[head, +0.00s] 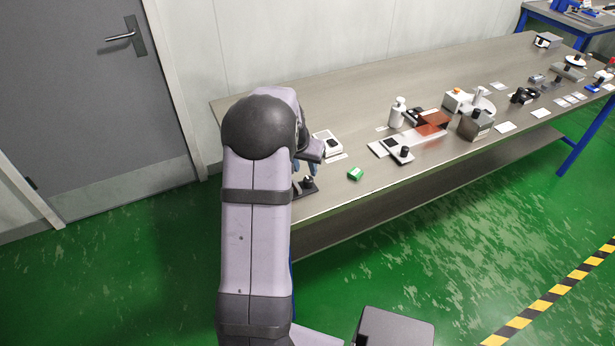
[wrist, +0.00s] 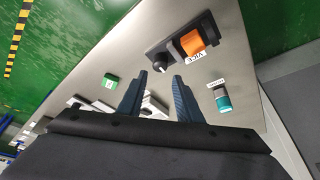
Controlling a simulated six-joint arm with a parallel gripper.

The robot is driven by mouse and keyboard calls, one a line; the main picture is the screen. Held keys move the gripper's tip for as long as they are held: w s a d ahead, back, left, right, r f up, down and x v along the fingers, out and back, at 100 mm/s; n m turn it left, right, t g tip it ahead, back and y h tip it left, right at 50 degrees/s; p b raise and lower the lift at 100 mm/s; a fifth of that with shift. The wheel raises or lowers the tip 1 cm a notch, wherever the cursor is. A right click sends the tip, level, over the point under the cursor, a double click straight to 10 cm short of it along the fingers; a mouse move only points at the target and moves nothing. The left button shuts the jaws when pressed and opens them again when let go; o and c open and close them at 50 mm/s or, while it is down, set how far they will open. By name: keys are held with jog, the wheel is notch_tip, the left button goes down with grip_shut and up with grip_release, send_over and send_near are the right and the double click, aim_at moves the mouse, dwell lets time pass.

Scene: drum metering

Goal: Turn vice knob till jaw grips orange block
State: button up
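The vice is a dark unit near the table's front edge, at the upper right in the wrist view, with a VICE label beside it. Its black round knob (wrist: 188,66) has a pale mark on top. An orange block (wrist: 192,43) sits between dark parts of the vice; I cannot tell whether the jaw touches it. In the head view the vice base (head: 304,191) and knob (head: 307,182) show just below my gripper, and the block is hidden by my arm.
A green box (head: 355,174) lies right of the vice near the front edge. A white device (head: 328,144) stands behind. A teal and grey item (wrist: 221,99) with a label is near the vice. Several other devices line the table (head: 290,112) to the right.

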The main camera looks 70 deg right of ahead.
aim_at(308, 179)
jog(key=shift+p+x, duration=1.1)
jog(key=shift+x, duration=2.6)
jog(key=shift+a, duration=0.1)
jog(key=c, duration=0.8)
